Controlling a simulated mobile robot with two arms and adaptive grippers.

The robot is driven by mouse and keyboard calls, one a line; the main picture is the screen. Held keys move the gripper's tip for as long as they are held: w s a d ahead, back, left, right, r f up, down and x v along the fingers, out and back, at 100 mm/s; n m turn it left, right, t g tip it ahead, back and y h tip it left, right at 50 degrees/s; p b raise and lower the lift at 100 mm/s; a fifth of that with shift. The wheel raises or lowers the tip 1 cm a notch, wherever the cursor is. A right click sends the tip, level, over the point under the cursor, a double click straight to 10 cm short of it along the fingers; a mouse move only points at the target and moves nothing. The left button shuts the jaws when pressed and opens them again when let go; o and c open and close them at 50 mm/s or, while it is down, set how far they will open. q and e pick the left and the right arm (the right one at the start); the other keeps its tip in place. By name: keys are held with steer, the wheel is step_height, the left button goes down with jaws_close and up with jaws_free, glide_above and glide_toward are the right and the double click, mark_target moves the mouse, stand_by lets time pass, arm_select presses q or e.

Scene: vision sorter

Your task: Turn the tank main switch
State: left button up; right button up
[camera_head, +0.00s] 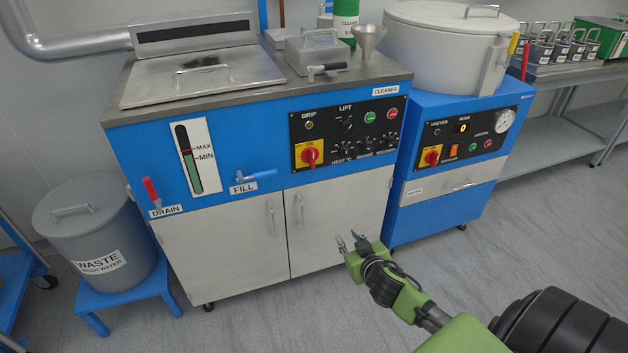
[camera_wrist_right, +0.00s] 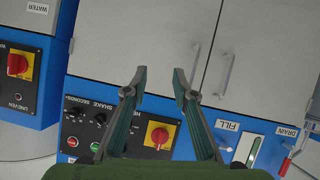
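The tank (camera_head: 250,130) is a blue cabinet with a metal top and two grey doors. Its main switch (camera_head: 309,155) is a red knob on a yellow plate, at the lower left of the black control panel (camera_head: 350,125). The switch also shows in the right wrist view (camera_wrist_right: 159,135), upside down, between the fingers and beyond them. My right gripper (camera_head: 350,240) is in front of the right cabinet door, below the panel and apart from the switch. Its two fingers (camera_wrist_right: 160,80) are spread and hold nothing. My left gripper is not in view.
A second blue machine (camera_head: 440,205) with a similar red switch (camera_head: 432,157) stands to the right. A red drain lever (camera_head: 151,190) and a blue fill handle (camera_head: 255,177) stick out from the tank front. A waste bin (camera_head: 95,230) stands at left. The floor in front is clear.

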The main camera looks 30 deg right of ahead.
steer(key=w+a+r+t+b, duration=0.1)
steer(key=w+r+t+b, duration=0.25)
steer(key=r, duration=0.65)
steer(key=m+t+b, duration=0.1)
steer(key=t+b, duration=0.1)
glide_toward(314, 154)
steer(key=b+x, duration=0.1)
steer(key=x, duration=0.6)
steer(key=shift+w, duration=0.2)
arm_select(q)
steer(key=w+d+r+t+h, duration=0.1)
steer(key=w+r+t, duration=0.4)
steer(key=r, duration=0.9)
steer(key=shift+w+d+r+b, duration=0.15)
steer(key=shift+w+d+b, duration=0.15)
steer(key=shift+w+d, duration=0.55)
arm_select(e)
steer(key=shift+w+d, duration=0.15)
steer(key=shift+w, duration=0.45)
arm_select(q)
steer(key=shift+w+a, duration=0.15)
arm_select(e)
jaws_close()
